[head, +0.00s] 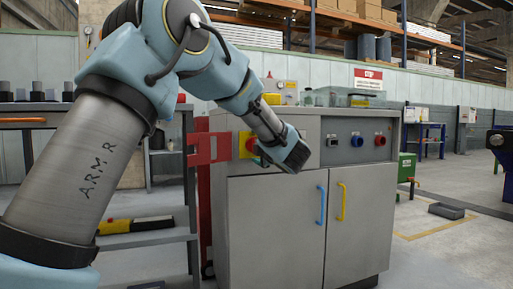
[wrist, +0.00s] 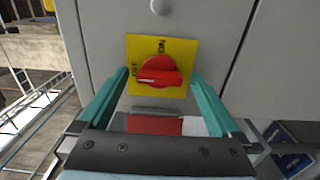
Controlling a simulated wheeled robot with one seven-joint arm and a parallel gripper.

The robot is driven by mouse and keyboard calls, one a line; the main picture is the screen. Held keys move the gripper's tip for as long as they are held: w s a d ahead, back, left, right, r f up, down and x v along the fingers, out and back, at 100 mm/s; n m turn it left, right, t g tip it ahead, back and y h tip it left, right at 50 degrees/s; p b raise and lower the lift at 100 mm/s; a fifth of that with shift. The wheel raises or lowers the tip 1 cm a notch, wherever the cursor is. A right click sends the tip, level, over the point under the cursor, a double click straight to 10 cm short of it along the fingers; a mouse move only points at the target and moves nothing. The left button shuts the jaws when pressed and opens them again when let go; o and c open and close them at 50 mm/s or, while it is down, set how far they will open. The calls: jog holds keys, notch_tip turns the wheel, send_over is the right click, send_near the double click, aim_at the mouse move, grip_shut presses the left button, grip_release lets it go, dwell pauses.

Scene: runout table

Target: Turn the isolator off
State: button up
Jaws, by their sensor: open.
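The isolator is a red rotary knob (wrist: 160,72) on a yellow plate (wrist: 188,48), on a grey cabinet face. In the wrist view its raised grip bar lies roughly across the picture. "ON" is printed above the knob; lettering at its left is hard to read. My gripper (wrist: 160,84) is open, with one teal finger on each side of the knob. I cannot tell whether the fingers touch it. In the head view the yellow plate (head: 247,144) shows at the cabinet's upper left, partly behind my gripper (head: 292,158).
The cabinet (head: 280,215) has blue (head: 321,205) and yellow (head: 341,201) door handles. Blue and red knobs (head: 380,140) sit right of my gripper. A red bracket (head: 205,148) stands at its left, near a shelf unit (head: 150,240). Floor at right is mostly open.

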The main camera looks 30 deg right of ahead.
jog(key=s+a+p, duration=0.1)
jog(key=s+p, duration=0.1)
jog(key=s, duration=0.8)
jog(key=shift+s+a+p, duration=0.15)
jog(key=shift+s+p, duration=0.15)
jog(key=shift+s, duration=0.1)
